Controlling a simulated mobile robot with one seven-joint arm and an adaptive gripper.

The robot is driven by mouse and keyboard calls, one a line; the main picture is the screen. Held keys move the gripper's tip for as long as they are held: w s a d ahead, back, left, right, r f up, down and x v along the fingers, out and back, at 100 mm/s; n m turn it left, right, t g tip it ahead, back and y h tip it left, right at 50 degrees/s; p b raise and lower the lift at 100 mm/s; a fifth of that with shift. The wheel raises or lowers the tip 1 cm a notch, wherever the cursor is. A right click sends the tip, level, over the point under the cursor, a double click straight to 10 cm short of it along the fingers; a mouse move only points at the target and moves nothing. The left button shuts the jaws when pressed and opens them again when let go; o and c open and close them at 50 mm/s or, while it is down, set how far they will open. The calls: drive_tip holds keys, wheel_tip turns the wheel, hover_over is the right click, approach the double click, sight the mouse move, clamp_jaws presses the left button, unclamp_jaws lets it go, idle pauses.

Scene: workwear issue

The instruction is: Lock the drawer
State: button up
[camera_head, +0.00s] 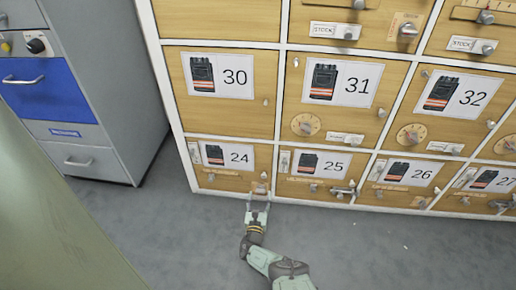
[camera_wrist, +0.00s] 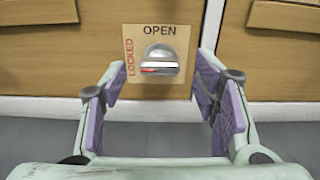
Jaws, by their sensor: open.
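The drawer marked 24 (camera_head: 230,182) is in the bottom row of the wooden cabinet, and its front looks flush with its neighbours. Its small silver lock knob (camera_head: 261,188) is at the drawer's lower right. In the wrist view the knob (camera_wrist: 161,61) sits on a cream plate (camera_wrist: 128,35) with OPEN above it and LOCKED in red along its left side. A red mark shows on the knob's left part; its exact setting is hard to tell. My gripper (camera_head: 258,203) is open and empty, just in front of the knob. In the wrist view its purple-padded fingers (camera_wrist: 163,90) are spread on either side, apart from the knob.
Drawer 25 (camera_head: 300,184), with a protruding lever (camera_head: 342,191), is to the right. Drawers 30 (camera_head: 225,115) and 31 (camera_head: 350,120) are above. A grey cabinet (camera_head: 110,80) stands at left. The grey floor (camera_head: 160,230) in front is clear.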

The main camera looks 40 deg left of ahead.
drive_tip(key=v, duration=0.6)
drive_tip(key=shift+s, duration=0.2)
drive_tip(key=shift+r, duration=0.1)
idle(0.3)
